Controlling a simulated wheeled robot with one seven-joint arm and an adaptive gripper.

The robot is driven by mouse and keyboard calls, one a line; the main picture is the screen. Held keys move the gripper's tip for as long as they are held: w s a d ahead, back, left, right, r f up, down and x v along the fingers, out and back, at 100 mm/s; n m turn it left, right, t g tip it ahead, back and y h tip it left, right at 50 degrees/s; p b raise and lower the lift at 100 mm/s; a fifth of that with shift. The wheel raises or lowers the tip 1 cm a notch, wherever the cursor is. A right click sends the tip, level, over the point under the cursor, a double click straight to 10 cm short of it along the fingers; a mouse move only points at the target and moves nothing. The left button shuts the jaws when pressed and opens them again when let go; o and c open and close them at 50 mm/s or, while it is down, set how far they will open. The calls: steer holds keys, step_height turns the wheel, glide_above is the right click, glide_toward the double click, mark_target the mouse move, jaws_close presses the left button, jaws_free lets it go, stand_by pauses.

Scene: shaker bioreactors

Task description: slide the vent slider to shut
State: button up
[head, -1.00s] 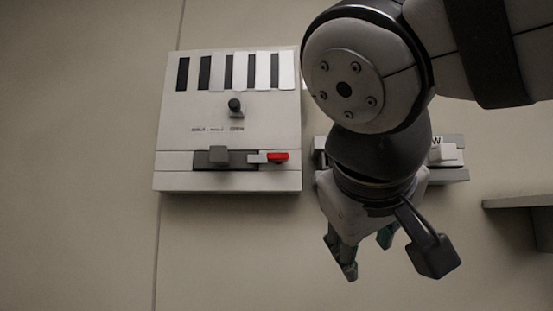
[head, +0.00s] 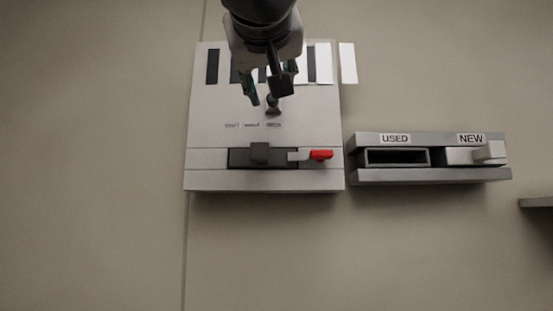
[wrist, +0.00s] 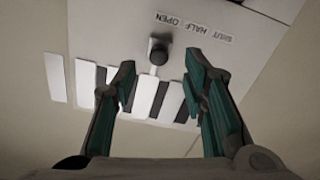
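The vent slider's dark round knob (head: 272,104) stands on the pale panel (head: 215,110), above the OPEN end of the SHUT, HALF, OPEN label (head: 252,125). It also shows in the wrist view (wrist: 158,52), near the word OPEN. White slats (head: 348,62) alternate with dark slots (head: 212,66) behind it; the slat at the right sticks out past the panel's edge. My gripper (head: 271,90) is over the slats, close to the knob. In the wrist view (wrist: 160,78) its two fingers are spread, with the knob beyond the gap and nothing held.
To the right is a holder (head: 430,174) with an empty USED slot and a pale piece (head: 489,152) at NEW. A ledge (head: 537,202) shows at far right.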

steer(key=w, duration=0.6)
steer(key=shift+d+p, duration=0.15)
steer(key=shift+p, duration=0.3)
jaws_close()
